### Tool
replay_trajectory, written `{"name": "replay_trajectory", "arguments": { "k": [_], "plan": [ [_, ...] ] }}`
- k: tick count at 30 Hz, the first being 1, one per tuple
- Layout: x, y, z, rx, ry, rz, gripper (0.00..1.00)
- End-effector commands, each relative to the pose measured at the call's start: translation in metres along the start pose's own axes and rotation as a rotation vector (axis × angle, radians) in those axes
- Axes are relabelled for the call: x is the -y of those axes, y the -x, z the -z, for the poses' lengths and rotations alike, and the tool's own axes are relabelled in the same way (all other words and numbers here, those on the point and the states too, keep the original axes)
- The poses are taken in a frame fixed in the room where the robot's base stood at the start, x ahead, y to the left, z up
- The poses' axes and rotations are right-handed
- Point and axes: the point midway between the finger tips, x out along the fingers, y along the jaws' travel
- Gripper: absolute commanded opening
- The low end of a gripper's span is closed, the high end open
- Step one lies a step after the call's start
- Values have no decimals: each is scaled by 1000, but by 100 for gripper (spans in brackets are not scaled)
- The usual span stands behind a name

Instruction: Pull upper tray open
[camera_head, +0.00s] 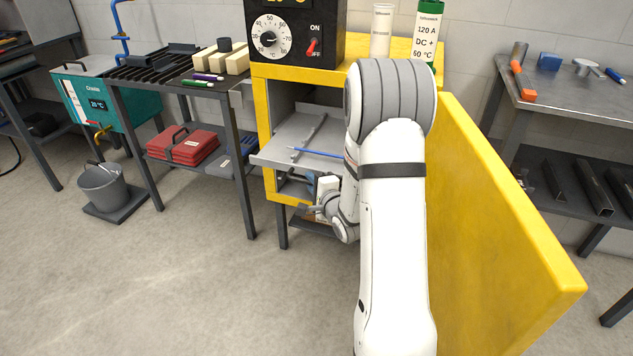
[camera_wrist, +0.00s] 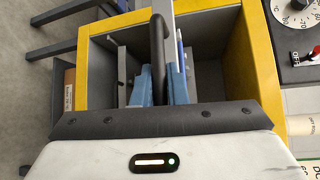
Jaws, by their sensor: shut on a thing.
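The upper tray (camera_head: 290,135) is a flat grey tray that sticks partly out of the yellow cabinet (camera_head: 262,110). A thin blue rod (camera_head: 318,153) lies on it. In the wrist view, the tray's front shows edge-on, with a dark bar handle (camera_wrist: 158,45). My gripper (camera_wrist: 159,88) has blue fingers on both sides of this handle and is shut on it. In the head view, my white arm hides the tray's right part and most of the grip. A lower compartment shows below the tray, mostly hidden.
The yellow cabinet door (camera_head: 500,220) stands wide open to the right of my arm. A black control box (camera_head: 297,35) sits on top of the cabinet. A rack table with red cases (camera_head: 182,145) and a grey bucket (camera_head: 103,186) stand left. The floor in front is clear.

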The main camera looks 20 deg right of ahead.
Motion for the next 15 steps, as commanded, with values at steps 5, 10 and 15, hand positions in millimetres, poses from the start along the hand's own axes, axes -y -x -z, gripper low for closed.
{"name": "replay_trajectory", "arguments": {
  "k": [5,10,15],
  "plan": [
    [-1,0,0,0,0,-2,0],
    [-1,0,0,1,0,-2,22],
    [0,0,0,1,0,-1,34]
  ]
}}
